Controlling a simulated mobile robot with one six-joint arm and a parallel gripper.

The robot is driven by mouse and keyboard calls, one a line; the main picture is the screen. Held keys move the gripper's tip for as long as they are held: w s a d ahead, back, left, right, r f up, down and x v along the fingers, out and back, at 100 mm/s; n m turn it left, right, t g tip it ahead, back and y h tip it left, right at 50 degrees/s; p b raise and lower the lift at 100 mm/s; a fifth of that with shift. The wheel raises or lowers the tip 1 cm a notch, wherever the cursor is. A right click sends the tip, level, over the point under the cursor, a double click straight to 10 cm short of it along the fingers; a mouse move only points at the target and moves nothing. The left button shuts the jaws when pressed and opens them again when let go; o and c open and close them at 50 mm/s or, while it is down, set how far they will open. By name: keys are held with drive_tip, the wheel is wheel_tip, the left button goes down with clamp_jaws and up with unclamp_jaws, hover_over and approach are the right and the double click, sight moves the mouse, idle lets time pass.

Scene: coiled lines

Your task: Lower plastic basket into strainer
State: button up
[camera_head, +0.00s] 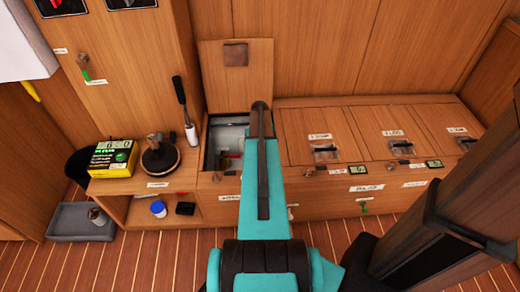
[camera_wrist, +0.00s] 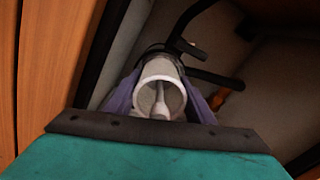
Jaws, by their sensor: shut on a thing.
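The plastic basket (camera_wrist: 146,70) is a white open cup with a pale stem standing inside it, in the middle of the wrist view. My gripper (camera_wrist: 161,104) has its purple-grey fingers on either side of the basket, shut on it. A dark, rounded edge shows just behind the basket, perhaps the strainer's rim; most of the strainer is hidden. I cannot tell whether the basket is inside it or above it. In the head view my teal arm reaches over the open locker (camera_head: 213,135) and hides the gripper and basket.
A black hose (camera_wrist: 205,76) and an orange-handled part (camera_wrist: 222,97) lie beside the basket inside the locker. The locker's wooden lid (camera_head: 236,85) stands open behind. Closed hatches (camera_head: 322,135) lie to the right; a yellow box (camera_head: 112,158) and black round-based item (camera_head: 160,159) to the left.

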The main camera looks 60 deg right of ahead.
idle(0.9)
drive_tip(key=o, duration=1.3)
drive_tip(key=shift+c, duration=0.2)
drive_tip(key=shift+o, duration=0.4)
drive_tip(key=o, duration=0.3)
drive_tip(key=shift+r, duration=0.15)
drive_tip(key=shift+s+d+r+p, duration=0.1)
drive_tip(key=shift+d+r+p, duration=0.05)
drive_tip(key=shift+r+p, duration=1.9)
drive_tip(key=shift+r, duration=1.15)
drive_tip(key=shift+r+p, duration=0.2)
drive_tip(key=shift+p, duration=0.2)
